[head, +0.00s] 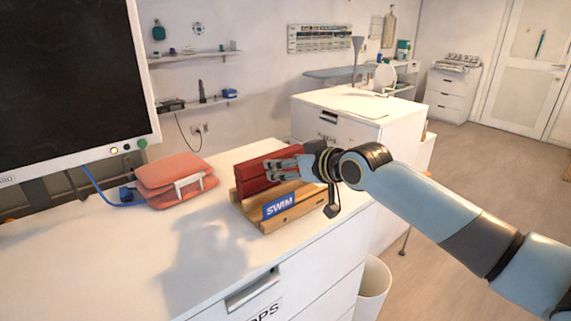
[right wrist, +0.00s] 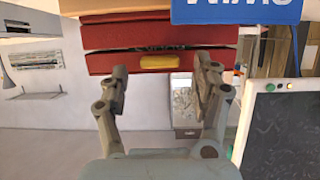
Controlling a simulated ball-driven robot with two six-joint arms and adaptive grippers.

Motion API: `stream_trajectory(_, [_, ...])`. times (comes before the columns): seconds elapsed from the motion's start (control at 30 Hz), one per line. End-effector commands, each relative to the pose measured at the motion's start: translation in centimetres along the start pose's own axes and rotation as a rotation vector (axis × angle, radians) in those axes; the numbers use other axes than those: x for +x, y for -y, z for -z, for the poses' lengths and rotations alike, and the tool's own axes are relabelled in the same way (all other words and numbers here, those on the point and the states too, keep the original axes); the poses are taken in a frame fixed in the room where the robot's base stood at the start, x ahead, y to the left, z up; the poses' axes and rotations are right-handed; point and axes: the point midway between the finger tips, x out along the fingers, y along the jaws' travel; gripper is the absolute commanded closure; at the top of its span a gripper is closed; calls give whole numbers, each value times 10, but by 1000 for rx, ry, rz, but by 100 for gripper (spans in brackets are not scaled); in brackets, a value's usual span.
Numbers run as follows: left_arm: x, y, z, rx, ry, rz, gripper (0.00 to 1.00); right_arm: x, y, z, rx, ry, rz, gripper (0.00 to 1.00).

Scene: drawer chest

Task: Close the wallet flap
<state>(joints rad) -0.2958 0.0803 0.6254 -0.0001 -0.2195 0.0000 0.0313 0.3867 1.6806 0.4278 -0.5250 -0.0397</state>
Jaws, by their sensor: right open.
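A dark red, wallet-like case (head: 256,178) stands in a wooden holder (head: 296,211) on the white chest top. A blue SWIM label (head: 279,206) is on the holder's front. My left gripper is not in view.
A salmon-pink folded case (head: 168,172) with a pale clasp lies left of the holder. The front of the chest top is clear. A white bin (head: 374,285) stands on the floor.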

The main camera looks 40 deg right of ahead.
Motion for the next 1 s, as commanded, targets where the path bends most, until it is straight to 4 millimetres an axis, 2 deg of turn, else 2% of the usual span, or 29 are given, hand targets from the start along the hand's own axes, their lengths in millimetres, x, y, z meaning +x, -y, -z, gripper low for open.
stream_trajectory(0.1, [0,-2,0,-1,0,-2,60,8,0,0,0,0,0,35])
stream_trajectory(0.37, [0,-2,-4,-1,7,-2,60,9,0,0,-1,0,0,35])
stream_trajectory(0.47, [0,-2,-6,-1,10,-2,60,9,0,0,-1,0,0,45])
stream_trajectory(0.8, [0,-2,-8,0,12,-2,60,9,0,0,-1,0,0,90])
stream_trajectory(0.9, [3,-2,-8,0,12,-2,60,10,0,-2,-1,-7,0,91])
stream_trajectory(1.0, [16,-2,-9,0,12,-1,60,11,0,-8,-2,-45,0,91])
